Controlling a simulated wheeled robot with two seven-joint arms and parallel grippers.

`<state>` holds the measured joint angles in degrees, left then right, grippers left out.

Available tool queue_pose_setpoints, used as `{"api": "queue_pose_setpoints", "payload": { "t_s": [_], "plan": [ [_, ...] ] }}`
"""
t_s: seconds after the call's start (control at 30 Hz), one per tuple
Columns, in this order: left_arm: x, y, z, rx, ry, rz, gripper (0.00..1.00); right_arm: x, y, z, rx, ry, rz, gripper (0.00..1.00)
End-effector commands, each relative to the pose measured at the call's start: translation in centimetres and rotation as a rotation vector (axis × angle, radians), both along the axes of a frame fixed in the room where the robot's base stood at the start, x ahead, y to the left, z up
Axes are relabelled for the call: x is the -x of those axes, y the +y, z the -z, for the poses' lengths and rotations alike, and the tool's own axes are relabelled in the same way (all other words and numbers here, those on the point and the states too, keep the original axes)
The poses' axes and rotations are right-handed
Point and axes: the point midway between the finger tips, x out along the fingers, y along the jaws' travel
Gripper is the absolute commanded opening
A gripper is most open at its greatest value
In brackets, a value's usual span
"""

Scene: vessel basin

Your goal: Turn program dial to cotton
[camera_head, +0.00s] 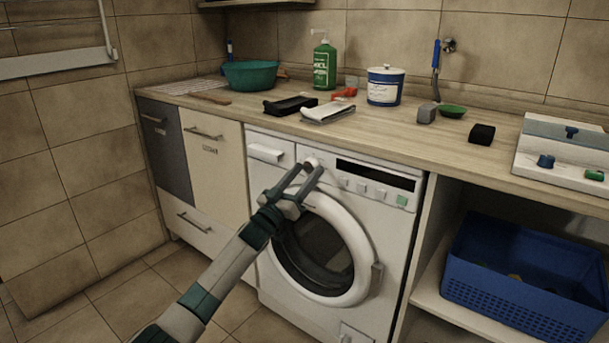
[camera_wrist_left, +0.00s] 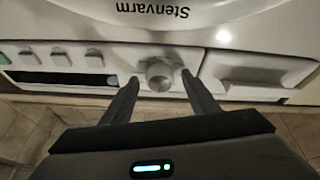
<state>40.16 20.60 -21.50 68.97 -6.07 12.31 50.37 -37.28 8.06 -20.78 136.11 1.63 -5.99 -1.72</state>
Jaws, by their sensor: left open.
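The white washing machine (camera_head: 390,240) stands under the counter with its round door closed. Its program dial (camera_head: 311,163) is a pale round knob on the front panel, left of the dark display. In the left wrist view the dial (camera_wrist_left: 160,76) shows upside down, between my two finger tips. My left gripper (camera_head: 305,172) is open, with one finger on each side of the dial. I cannot tell whether the fingers touch it. The dial's markings are too small to read. My right gripper is not in view.
The detergent drawer (camera_head: 266,153) is left of the dial, and several square buttons (camera_head: 361,187) are to its right. The wooden counter (camera_head: 420,135) above holds a green bottle (camera_head: 324,66) and a white tub (camera_head: 385,86). A blue basket (camera_head: 520,285) sits on the right shelf.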

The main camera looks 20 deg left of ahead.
Motion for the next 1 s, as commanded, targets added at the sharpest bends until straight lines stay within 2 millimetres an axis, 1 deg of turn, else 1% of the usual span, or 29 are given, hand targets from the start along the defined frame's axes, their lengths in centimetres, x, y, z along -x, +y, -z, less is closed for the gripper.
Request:
{"api": "queue_pose_setpoints", "payload": {
  "t_s": [0.03, 0.07, 0.1, 0.2, 0.43, 0.63, 0.87, 1.0],
  "plan": [
    [0.0, 0.0, 0.0, 0.0, 0.0, 0.0, 0.52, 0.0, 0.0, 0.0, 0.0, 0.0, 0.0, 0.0],
    [0.0, 0.0, 0.0, 0.0, 0.0, 0.0, 0.45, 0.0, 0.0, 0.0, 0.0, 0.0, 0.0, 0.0],
    [0.0, 0.0, 0.0, 0.0, 0.0, 0.0, 0.35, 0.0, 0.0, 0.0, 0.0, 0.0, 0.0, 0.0],
    [0.0, 0.0, 0.0, 0.0, 0.0, 0.0, 0.13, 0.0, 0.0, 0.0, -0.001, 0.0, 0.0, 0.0],
    [0.0, 0.0, 0.0, -0.006, -0.003, 0.0, 0.14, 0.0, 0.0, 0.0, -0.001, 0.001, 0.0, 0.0],
    [0.0, 0.1, 0.0, -0.048, -0.017, 0.001, 0.14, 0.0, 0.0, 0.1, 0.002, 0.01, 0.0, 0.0],
    [-0.1, 0.3, -0.1, -0.163, -0.059, 0.0, 0.14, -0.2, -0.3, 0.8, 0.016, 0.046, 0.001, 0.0],
    [-0.1, 0.4, -0.1, -0.264, -0.095, 0.001, 0.14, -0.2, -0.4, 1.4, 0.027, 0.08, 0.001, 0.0]
  ]
}}
